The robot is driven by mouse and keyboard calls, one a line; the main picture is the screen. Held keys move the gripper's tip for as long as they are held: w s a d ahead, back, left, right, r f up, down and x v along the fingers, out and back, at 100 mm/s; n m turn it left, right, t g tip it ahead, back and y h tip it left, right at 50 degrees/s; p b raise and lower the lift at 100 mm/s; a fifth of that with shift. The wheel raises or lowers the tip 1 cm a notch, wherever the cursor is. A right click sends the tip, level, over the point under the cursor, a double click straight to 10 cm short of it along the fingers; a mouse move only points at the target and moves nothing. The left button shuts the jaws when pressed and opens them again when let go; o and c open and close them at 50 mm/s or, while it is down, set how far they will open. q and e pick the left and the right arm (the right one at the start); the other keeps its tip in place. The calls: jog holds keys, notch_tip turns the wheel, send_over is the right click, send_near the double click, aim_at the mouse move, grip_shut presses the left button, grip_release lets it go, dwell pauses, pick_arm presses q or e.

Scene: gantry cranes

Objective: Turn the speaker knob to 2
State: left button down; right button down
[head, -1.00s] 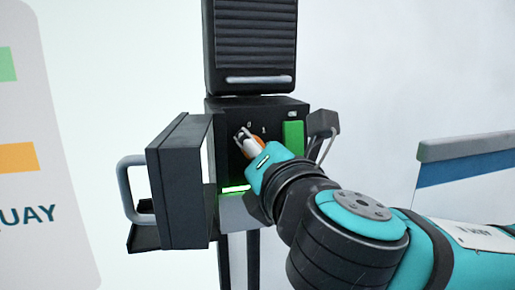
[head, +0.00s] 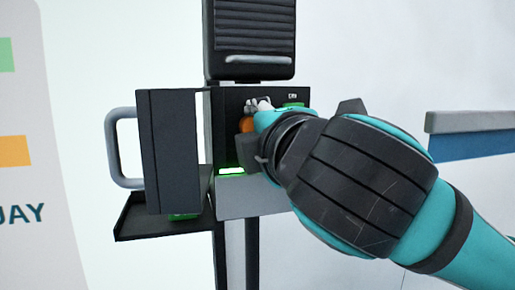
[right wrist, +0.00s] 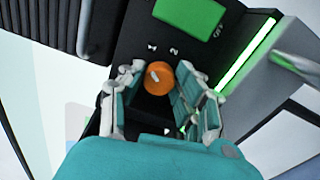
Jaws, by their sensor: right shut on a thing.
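The speaker knob is an orange round knob (right wrist: 160,78) with a white pointer mark, on the front of a black box (head: 231,103). In the head view a little of the knob (head: 246,125) shows beside my fingers. My right gripper (right wrist: 160,88) has one finger on each side of the knob and is shut on it. In the head view my right gripper (head: 255,123) and wrist cover much of the panel. White marks (right wrist: 162,49) sit on the panel by the knob, too small to read surely. My left gripper is not in view.
A green pad (right wrist: 190,16) and a lit green strip (right wrist: 246,55) are near the knob. A black open door-like piece (head: 168,150) with a grey handle (head: 112,150) stands left. A ribbed black unit (head: 253,38) is above. A grey-topped ledge (head: 470,122) is at right.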

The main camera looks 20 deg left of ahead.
jog(key=m+b, duration=0.1)
jog(key=m, duration=0.1)
jog(key=m+b, duration=0.4)
jog(key=shift+f+m, duration=0.25)
jog(key=shift+m, duration=0.05)
jog(key=m+b, duration=0.2)
jog(key=m, duration=0.2)
jog(key=shift+r+m+b, duration=0.1)
jog(key=shift+m+b, duration=0.55)
jog(key=shift+m, duration=0.25)
jog(key=shift+r, duration=0.1)
jog(key=c, duration=0.9)
grip_release()
jog(key=shift+a, duration=0.1)
jog(key=shift+c, duration=0.2)
jog(key=v, duration=0.7)
